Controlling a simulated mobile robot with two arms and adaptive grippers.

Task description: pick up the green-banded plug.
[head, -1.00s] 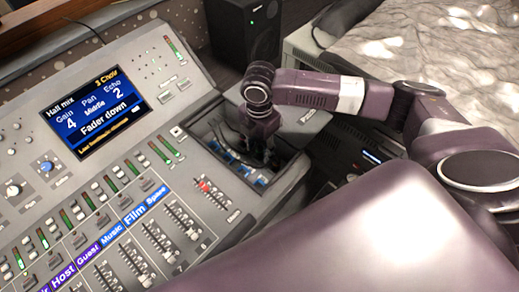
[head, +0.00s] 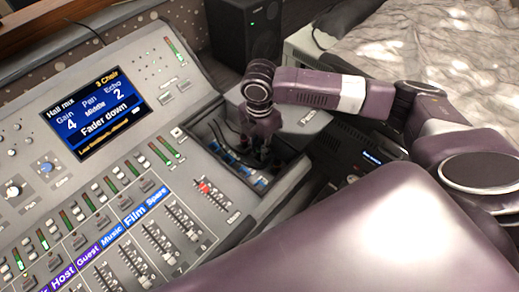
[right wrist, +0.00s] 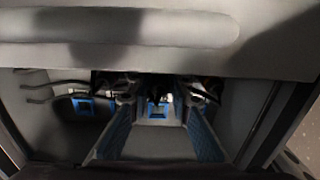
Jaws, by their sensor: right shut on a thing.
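My right gripper (head: 261,156) points down into a dark recess (head: 205,133) at the right end of the grey mixing console. In the right wrist view its two blue-lined fingers (right wrist: 157,98) stand on either side of a small dark plug, whose outline is hard to make out. The gripper is shut on it. No green band shows, so I cannot tell the plug's colour. A blue-framed socket (right wrist: 157,112) shows between the fingers, and another blue-framed piece (right wrist: 84,107) shows to the left beside dark cables. My left gripper is out of view.
The console (head: 185,150) carries a lit screen (head: 97,113), several faders and a red-capped fader (head: 204,188) close to the recess. The recess walls stand close around my right gripper. A black speaker (head: 246,30) stands behind. Dark equipment (head: 350,150) lies to the right.

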